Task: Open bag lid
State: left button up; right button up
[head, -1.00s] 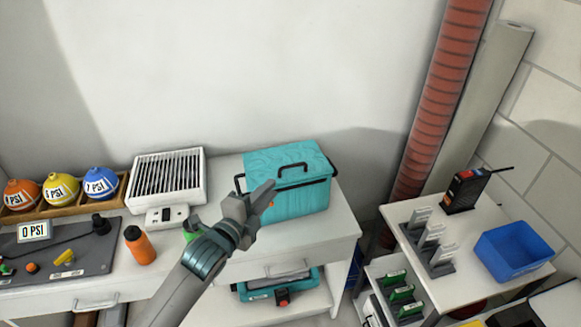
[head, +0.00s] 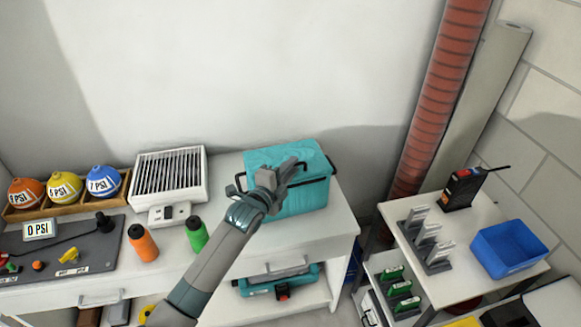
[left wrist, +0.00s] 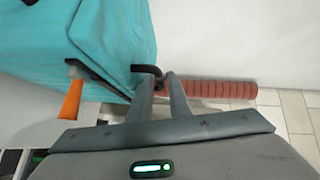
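My left gripper (head: 287,168) is over the lid by that handle. In the left wrist view, the bag (left wrist: 120,30) fills the upper left, and the black handle (left wrist: 145,69) is at the tips of my left gripper's fingers (left wrist: 162,85). A gap shows between the fingers; a dark bit of handle seems to lie at it, but a grip is not clear. My right gripper is not in view.
A white grilled box (head: 168,175), an orange bottle (head: 143,243) and a green bottle (head: 196,234) stand left of the bag. A blue bin (head: 508,249) and a radio (head: 463,188) are on the right table. The wall is close behind.

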pick_arm(q)
grip_shut()
jog(key=shift+f, duration=0.1)
dwell(1.4)
